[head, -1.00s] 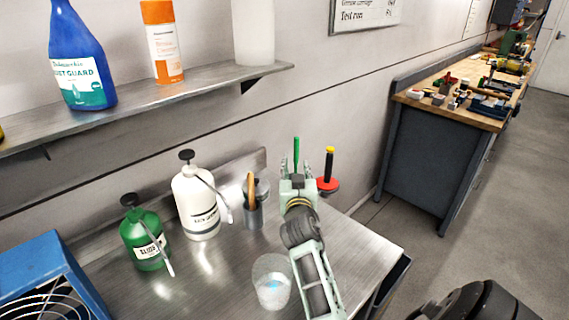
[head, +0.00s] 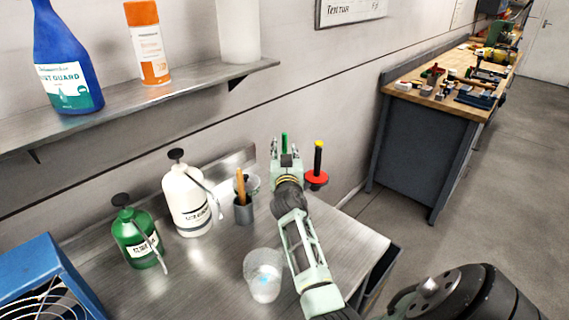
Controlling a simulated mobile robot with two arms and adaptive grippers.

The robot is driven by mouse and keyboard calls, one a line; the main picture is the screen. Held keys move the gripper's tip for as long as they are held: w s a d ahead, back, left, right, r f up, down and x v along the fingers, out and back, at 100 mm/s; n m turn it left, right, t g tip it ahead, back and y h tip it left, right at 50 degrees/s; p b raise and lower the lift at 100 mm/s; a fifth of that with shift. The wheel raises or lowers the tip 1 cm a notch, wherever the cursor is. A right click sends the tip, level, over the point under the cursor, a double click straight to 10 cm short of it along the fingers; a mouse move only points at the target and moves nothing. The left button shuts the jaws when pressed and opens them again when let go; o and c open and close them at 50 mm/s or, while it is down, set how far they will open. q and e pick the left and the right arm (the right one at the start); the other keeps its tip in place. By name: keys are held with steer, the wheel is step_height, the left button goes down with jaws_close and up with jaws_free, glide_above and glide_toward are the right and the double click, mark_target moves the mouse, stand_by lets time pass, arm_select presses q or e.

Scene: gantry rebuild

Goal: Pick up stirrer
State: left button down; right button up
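A thin green stick (head: 284,141), which may be the stirrer, stands upright behind my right gripper. Only its upper part shows, and its lower end is hidden by the gripper. My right gripper (head: 286,150) is over the far side of the metal bench, fingers pointing away from me. Its fingers are apart, with the green stick appearing between them; I see no clear contact. My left gripper is not in view.
A clear cup (head: 263,275) stands near my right arm. A white pump bottle (head: 186,202), a green pump can (head: 137,240) and a blue fan-like unit (head: 40,285) are at left. A red disc with a black, yellow-tipped post (head: 317,165) is just right of the gripper. A shelf (head: 150,103) hangs above.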

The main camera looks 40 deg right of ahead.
jaws_close()
stand_by(0.3)
